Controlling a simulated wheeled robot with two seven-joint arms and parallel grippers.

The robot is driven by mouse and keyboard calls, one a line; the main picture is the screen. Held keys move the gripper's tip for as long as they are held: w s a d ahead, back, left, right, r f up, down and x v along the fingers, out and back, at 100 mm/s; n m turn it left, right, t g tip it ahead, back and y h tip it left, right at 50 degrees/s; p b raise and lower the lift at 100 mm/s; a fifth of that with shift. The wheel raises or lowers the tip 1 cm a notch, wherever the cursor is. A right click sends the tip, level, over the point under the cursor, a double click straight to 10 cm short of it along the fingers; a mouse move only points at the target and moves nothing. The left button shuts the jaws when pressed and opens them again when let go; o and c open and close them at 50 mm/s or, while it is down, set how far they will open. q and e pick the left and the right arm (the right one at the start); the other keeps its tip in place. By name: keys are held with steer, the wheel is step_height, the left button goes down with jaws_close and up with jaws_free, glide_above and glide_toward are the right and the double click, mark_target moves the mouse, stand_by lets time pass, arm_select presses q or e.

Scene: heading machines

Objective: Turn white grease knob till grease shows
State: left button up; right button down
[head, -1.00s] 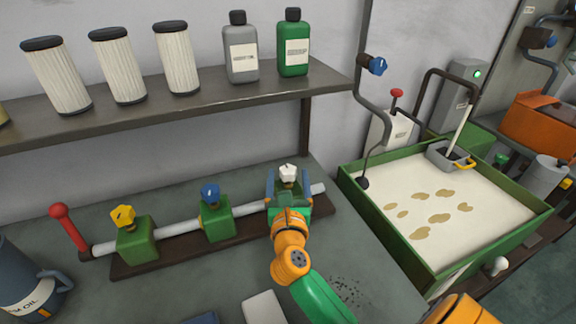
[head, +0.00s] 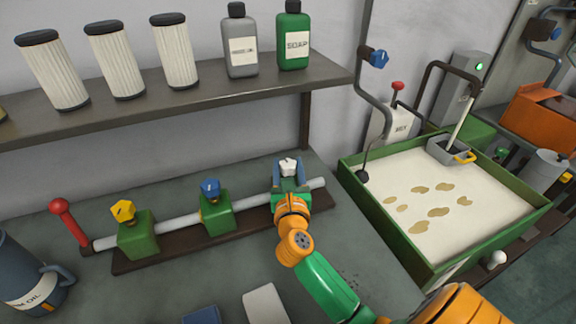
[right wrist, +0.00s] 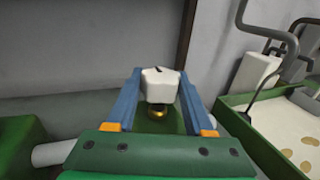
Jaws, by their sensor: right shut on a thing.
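The white grease knob (head: 288,166) sits on top of the rightmost green valve block on the pipe. It also shows in the right wrist view (right wrist: 160,86), with a dark mark on top and a brass-coloured stem below. My right gripper (head: 290,170) is shut on the knob, with one blue finger on each side; its fingers also show in the right wrist view (right wrist: 160,80). No grease is clearly visible around the knob. The rightmost valve block is partly hidden by my gripper. My left gripper is not in view.
A yellow knob (head: 123,210) and a blue knob (head: 210,189) top the other blocks. A red-topped lever (head: 66,220) stands at the pipe's left end. A shelf (head: 180,100) with filters and bottles is above. A green-walled tray (head: 385,231) stands right.

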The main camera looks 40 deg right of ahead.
steer(key=n+y+p, duration=0.1)
steer(key=n+t+y+p, duration=0.1)
steer(key=shift+r+y, duration=0.2)
steer(key=shift+y, duration=0.2)
steer(key=shift+n+t+y+p, duration=0.6)
steer(key=shift+n+y, duration=0.3)
steer(key=shift+y, duration=0.3)
steer(key=n+y, duration=0.1)
steer(key=y, duration=0.2)
steer(key=shift+f+n+t, duration=0.2)
steer(key=shift+n+t, duration=0.1)
steer(key=shift+n, duration=0.1)
steer(key=n+y, duration=0.1)
steer(key=y, duration=0.2)
steer(key=shift+f+n, duration=0.1)
steer(key=shift+n, duration=0.3)
steer(key=shift+f+n+y+b, duration=0.1)
steer(key=shift+n+y+b, duration=0.3)
steer(key=shift+y+b, duration=0.2)
steer(key=n+g+y+b, duration=0.2)
steer(key=n+y+b, duration=0.1)
steer(key=y+b, duration=0.2)
steer(key=n+g+y+b, duration=0.3)
steer(key=n+y+b, duration=0.1)
steer(key=y+b, duration=0.1)
steer(key=shift+a+f, duration=0.1)
steer(key=shift+a, duration=0.05)
steer(key=shift+a+r+n+g+y+b, duration=0.1)
steer(key=shift+r+n+g+y+b, duration=0.1)
steer(key=shift+n+g+y+b, duration=0.8)
